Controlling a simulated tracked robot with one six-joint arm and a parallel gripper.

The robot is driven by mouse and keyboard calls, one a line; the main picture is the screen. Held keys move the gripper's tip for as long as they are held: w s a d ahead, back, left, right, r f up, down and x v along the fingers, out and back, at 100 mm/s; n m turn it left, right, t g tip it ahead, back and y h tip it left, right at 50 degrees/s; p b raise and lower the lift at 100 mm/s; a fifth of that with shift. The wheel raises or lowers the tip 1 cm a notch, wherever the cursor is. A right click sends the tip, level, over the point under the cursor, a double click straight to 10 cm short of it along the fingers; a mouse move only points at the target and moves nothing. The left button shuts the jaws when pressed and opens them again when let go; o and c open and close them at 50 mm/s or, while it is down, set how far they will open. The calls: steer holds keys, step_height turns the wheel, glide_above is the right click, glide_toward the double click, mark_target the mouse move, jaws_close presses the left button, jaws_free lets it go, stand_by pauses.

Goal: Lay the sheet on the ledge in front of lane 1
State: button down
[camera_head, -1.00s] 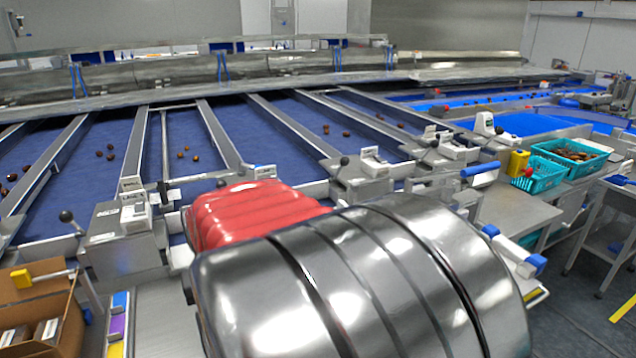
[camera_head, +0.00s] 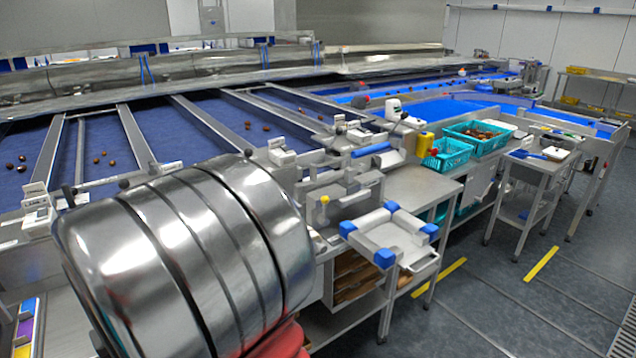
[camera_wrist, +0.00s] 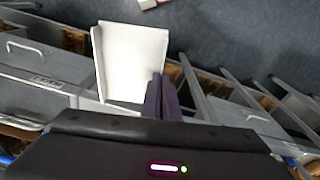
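A plain white, sheet-like piece (camera_wrist: 130,55) with what look like raised side edges shows in the wrist view, left of and beyond my gripper. My gripper's two dark purple fingers (camera_wrist: 161,97) are close together and upright beside its lower right corner. I cannot tell whether they pinch it or only overlap it. My gripper is out of the head view, where my shiny metal arm covers the lower left. Lane dividers (camera_head: 137,137) run between blue lanes (camera_head: 95,135) on the left. I cannot read which lane is lane 1, and my arm hides part of the front ledges.
A pale tray (camera_head: 400,243) with blue corners stands out from the bench front. Teal crates (camera_head: 447,154), one holding dates, sit on the bench to the right. A side table (camera_head: 540,165) stands beyond. The floor (camera_head: 500,270) at right is open.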

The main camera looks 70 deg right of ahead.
steer(key=w+a+f+n, duration=0.2)
steer(key=w+a+f, duration=0.2)
steer(key=a+f, duration=0.3)
steer(key=w+a+f+n, duration=0.2)
steer(key=w+a+f, duration=0.3)
steer(key=a+f, duration=0.2)
step_height(320, 180, down, 3)
steer(key=shift+w+a+r+n+y, duration=0.15)
steer(key=shift+w+a+n+y, duration=0.05)
steer(key=shift+a+n+y, duration=0.1)
steer(key=shift+s, duration=0.1)
